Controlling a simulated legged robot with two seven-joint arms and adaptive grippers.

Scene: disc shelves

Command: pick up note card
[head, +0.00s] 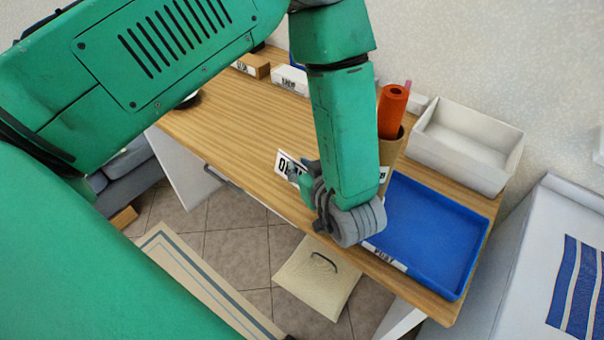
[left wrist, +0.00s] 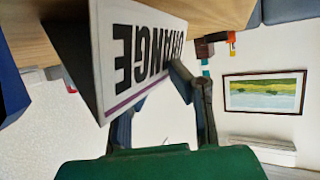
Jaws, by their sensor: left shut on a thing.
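A white folded card (head: 290,168) with black lettering stands on the wooden desk near its front edge. In the left wrist view the card (left wrist: 145,50) is large and close, with upside-down letters that seem to end in "RANGE" and a purple line along one edge. My left gripper (head: 316,188) is at the card and shut on it, with the fingers beside and in front of its lettered face. My forearm and gripper hide much of the card in the head view. I cannot tell if it is clear of the desk. My right gripper is not in view.
A blue tray (head: 430,235) with a front label lies right of my gripper. Behind are an orange roll (head: 392,110) in a brown holder and a white bin (head: 465,145). Small labelled boxes (head: 290,80) line the desk's back. The desk's left part (head: 220,125) is mostly clear.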

